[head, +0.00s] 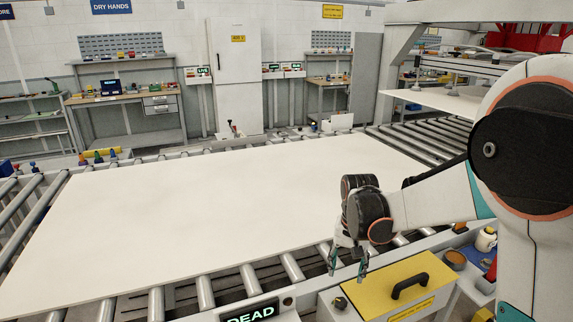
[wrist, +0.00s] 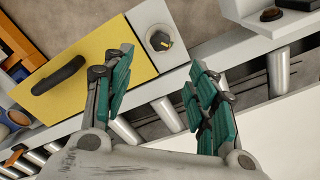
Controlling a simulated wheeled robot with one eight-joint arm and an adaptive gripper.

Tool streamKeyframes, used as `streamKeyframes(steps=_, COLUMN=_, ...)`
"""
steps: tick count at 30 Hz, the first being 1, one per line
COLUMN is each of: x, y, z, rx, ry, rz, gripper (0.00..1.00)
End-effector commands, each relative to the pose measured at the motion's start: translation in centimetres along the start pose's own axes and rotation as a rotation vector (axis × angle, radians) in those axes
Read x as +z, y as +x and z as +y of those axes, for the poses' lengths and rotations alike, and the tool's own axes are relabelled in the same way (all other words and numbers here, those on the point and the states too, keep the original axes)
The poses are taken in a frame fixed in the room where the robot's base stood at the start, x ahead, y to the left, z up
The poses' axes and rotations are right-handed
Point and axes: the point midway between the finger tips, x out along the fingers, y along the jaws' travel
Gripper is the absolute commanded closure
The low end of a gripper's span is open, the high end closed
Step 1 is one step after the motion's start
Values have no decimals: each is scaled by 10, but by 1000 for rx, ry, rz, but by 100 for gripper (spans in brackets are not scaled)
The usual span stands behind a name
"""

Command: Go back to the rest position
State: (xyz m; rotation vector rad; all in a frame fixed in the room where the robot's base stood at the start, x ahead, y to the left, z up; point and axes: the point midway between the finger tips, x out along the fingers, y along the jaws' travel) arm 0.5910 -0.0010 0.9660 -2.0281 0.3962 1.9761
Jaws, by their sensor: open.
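My gripper (head: 347,264) hangs with its fingers downward, between the near edge of the conveyor and the yellow-lidded box. Its two teal-padded fingers are spread apart with nothing between them, as the wrist view (wrist: 160,75) shows. A black rotary knob (wrist: 160,41) with a yellow mark sits on a light plate beyond the fingertips, apart from them. In the head view the knob (head: 340,303) is just below the fingers. My arm reaches in from the right.
A large white panel (head: 230,190) lies on the roller conveyor. The yellow lid (head: 385,285) has a raised black handle (head: 410,285). A gantry (head: 470,57) with suction cups stands at the back right. A mug (head: 486,240) and small items lie at right.

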Motion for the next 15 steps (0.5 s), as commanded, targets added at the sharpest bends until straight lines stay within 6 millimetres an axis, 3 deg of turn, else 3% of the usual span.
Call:
streamKeyframes(steps=6, x=32, y=-51, z=13, rx=-35, ry=-65, rz=92, gripper=47)
streamKeyframes(steps=15, x=84, y=-104, z=34, rx=-76, ry=-163, rz=235, gripper=47)
